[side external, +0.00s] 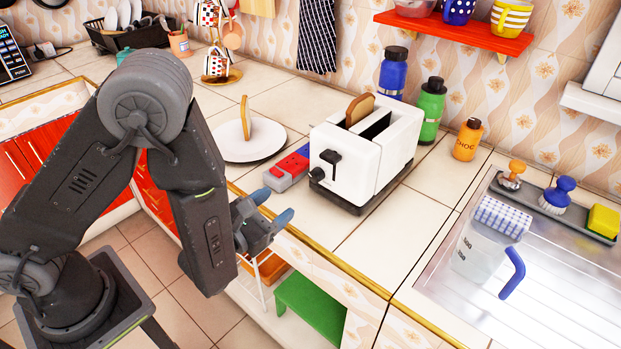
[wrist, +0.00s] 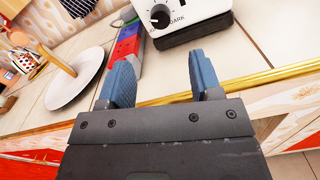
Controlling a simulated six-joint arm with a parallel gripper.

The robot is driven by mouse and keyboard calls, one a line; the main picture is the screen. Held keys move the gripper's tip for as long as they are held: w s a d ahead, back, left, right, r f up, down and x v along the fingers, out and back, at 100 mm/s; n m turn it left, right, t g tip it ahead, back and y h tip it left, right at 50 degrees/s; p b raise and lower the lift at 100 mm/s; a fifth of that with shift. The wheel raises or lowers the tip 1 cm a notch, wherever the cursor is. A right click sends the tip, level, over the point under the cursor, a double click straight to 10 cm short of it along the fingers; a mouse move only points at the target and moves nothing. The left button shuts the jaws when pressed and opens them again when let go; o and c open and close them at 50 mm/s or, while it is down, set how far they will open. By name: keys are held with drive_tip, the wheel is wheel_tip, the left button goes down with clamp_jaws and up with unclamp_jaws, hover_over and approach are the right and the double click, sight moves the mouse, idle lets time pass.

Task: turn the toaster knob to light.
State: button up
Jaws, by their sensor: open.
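The white toaster (side external: 392,158) stands on the tiled counter with a slice of bread (side external: 359,109) in one slot and a black lever on its front. Its dark knob (side external: 317,174) is low on the front face. The knob also shows at the top of the wrist view (wrist: 159,16), with the word DARK to its right; its exact setting is too small to tell. My gripper (side external: 271,206) is open and empty, with blue fingers, in front of the counter edge. In the wrist view my gripper (wrist: 160,66) points toward the toaster, apart from the knob.
A red, blue and grey block (side external: 290,167) lies just left of the toaster. A white plate (side external: 228,148) with an upright bread slice is farther left. Blue (side external: 392,74), green (side external: 431,112) and orange (side external: 467,141) bottles stand behind and right. A sink (side external: 436,276) is at right.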

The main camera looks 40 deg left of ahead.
sight(313, 177)
drive_tip(key=w, duration=1.1)
drive_tip(key=c, duration=0.9)
